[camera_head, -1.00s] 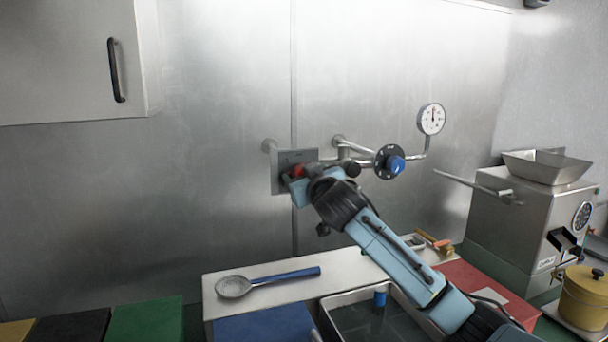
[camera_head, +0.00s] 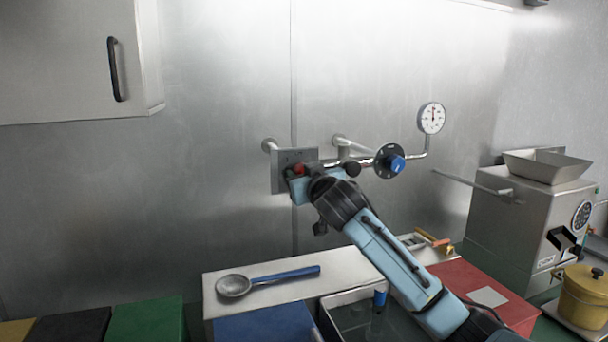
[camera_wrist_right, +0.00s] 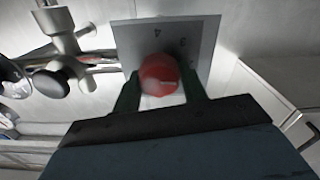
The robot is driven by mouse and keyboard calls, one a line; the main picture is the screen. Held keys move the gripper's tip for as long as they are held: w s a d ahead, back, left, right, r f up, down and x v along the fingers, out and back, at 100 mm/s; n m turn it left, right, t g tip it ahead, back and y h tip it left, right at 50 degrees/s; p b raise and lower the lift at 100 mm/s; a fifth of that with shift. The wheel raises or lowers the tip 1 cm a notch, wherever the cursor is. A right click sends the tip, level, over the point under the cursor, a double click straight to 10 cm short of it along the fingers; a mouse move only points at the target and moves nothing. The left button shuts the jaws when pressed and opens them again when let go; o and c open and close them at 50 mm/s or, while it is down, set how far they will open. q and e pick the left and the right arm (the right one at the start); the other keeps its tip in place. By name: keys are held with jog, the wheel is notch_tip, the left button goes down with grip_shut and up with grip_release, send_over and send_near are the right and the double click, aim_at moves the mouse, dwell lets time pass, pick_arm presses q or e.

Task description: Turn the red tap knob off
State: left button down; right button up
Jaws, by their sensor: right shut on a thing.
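The red tap knob (camera_head: 299,169) sits on a grey wall plate (camera_head: 283,183), mostly hidden by my right gripper in the head view. In the right wrist view the round red knob (camera_wrist_right: 159,75) shows in front of the plate (camera_wrist_right: 205,32), which bears the marks 3 and 4. My right gripper (camera_head: 301,174) is shut on the knob, with one dark green finger on each side of it in the wrist view. I cannot read the knob's turn position. My left gripper is not in view.
A blue knob (camera_head: 392,162) on a black dial and a pressure gauge (camera_head: 431,118) are on the pipes to the right. A ladle (camera_head: 234,286) lies on the light counter below. A basin (camera_head: 350,298) is under my right arm.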

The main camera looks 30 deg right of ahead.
jog(key=m+p, duration=0.1)
jog(key=m, duration=0.3)
jog(key=m+p, duration=0.2)
jog(key=m, duration=0.1)
jog(key=shift+m, duration=0.4)
jog(key=m+p, duration=0.4)
jog(key=m, duration=0.1)
jog(key=shift+d+r+p, duration=0.1)
jog(key=shift+d+p, duration=0.05)
jog(key=shift+p, duration=0.25)
jog(key=shift+f+m+p, duration=0.2)
jog(key=shift+m+p, duration=1.35)
jog(key=shift+m, duration=0.55)
jog(key=o, duration=1)
jog(key=shift+s, duration=0.15)
jog(key=b+v, duration=0.1)
jog(key=v, duration=1.2)
jog(key=shift+b, duration=0.4)
